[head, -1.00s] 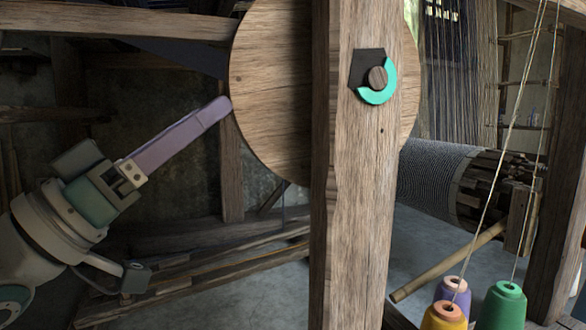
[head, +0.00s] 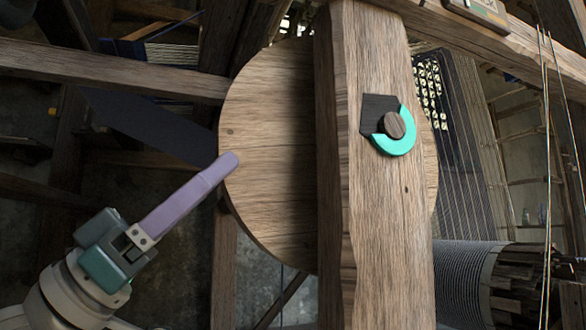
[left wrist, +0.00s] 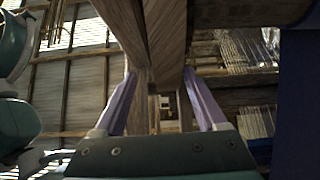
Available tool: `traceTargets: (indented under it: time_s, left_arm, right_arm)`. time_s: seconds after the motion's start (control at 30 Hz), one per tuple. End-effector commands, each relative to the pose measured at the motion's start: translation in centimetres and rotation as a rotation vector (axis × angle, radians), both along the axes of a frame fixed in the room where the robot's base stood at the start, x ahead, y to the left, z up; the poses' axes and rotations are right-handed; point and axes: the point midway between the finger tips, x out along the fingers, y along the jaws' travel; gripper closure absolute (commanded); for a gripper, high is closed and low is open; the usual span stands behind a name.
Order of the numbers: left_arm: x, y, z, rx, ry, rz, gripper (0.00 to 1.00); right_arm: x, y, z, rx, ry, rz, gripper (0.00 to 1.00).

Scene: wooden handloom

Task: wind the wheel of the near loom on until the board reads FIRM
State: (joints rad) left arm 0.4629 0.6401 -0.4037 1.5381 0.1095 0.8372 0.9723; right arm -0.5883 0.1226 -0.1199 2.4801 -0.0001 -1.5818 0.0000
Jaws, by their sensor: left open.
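The wheel is a large round wooden disc (head: 265,140) in the head view, partly hidden behind a thick upright post (head: 385,220). My left gripper (head: 230,162), with long purple fingers, is open. Its fingertips overlap the wheel's left rim in the head view; I cannot tell whether they touch. The left wrist view shows the two fingers apart (left wrist: 158,76) with wood between them. A small plaque (head: 478,12) on the upper beam is cut off by the frame's top; I can read no word on it. My right gripper is not in view.
A dark plate with a turquoise arc (head: 395,145) and a round wooden knob (head: 393,125) sits on the post. A horizontal beam (head: 110,68) runs left of the wheel. Striped cloth on a roller (head: 460,275) and hanging threads (head: 545,200) are at the right.

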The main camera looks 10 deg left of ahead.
Motion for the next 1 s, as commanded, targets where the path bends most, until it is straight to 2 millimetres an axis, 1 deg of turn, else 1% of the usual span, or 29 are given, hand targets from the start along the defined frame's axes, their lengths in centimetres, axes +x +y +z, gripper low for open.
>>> traceTargets:
  time_s: [0.03, 0.2, 0.3, 0.57, 1.0]
  left_arm:
    - [0.3, -0.5, 1.1, -0.001, -0.004, -0.001, 0.26]
    - [1.2, -1.7, 2.3, 0.0, 0.001, 0.001, 0.26]
    - [1.4, -2.0, 2.6, 0.0, 0.001, 0.001, 0.26]
    - [1.5, -2.1, 2.5, 0.001, 0.001, 0.001, 0.26]
    - [1.5, -2.1, 2.5, 0.0, 0.001, 0.002, 0.76]
  right_arm:
    - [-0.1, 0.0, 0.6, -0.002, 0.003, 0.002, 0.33]
    - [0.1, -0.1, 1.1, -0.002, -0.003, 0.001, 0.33]
    - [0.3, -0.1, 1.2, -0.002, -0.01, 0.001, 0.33]
    - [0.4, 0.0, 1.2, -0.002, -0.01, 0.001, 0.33]
    - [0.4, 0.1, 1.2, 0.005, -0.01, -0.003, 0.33]
